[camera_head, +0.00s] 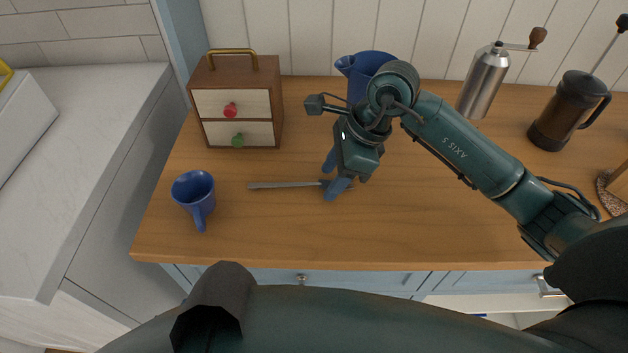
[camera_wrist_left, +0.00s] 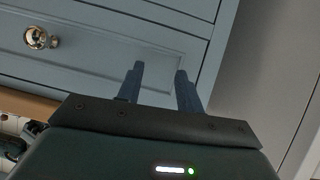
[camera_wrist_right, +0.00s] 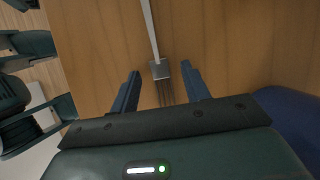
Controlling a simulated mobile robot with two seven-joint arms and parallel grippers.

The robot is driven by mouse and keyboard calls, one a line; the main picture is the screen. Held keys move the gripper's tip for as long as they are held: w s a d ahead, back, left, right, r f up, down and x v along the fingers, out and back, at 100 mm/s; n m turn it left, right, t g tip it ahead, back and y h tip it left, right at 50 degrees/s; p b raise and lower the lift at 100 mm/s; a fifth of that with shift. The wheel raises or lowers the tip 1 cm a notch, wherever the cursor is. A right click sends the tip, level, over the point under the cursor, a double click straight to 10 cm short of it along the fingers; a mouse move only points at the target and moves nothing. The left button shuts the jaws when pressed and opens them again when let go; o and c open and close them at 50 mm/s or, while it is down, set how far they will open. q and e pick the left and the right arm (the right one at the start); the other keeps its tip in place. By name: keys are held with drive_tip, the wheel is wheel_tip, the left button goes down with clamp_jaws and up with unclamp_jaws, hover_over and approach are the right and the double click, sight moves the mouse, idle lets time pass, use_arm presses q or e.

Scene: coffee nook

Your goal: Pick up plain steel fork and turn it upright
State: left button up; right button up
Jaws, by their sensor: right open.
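The plain steel fork (camera_head: 280,185) lies flat on the wooden counter, its handle pointing left in the head view. My right gripper (camera_head: 332,176) is open over the fork's tined end. In the right wrist view the fork's handle (camera_wrist_right: 151,30) runs away from me, and its head lies between the two blue fingers of that gripper (camera_wrist_right: 160,71). I see a gap on each side of the fork. My left gripper (camera_wrist_left: 160,77) is open and empty, facing a blue-grey drawer front; its fingers are not visible in the head view.
A blue mug (camera_head: 192,188) stands left of the fork. A small wooden drawer box (camera_head: 265,100) is behind it. A blue pitcher (camera_head: 360,66) stands behind my right gripper. A steel grinder (camera_head: 484,82) and a French press (camera_head: 568,110) stand back right. The front counter is clear.

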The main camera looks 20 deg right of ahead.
drive_tip(key=shift+f, duration=0.15)
idle(0.4)
drive_tip(key=shift+c, duration=0.4)
clamp_jaws()
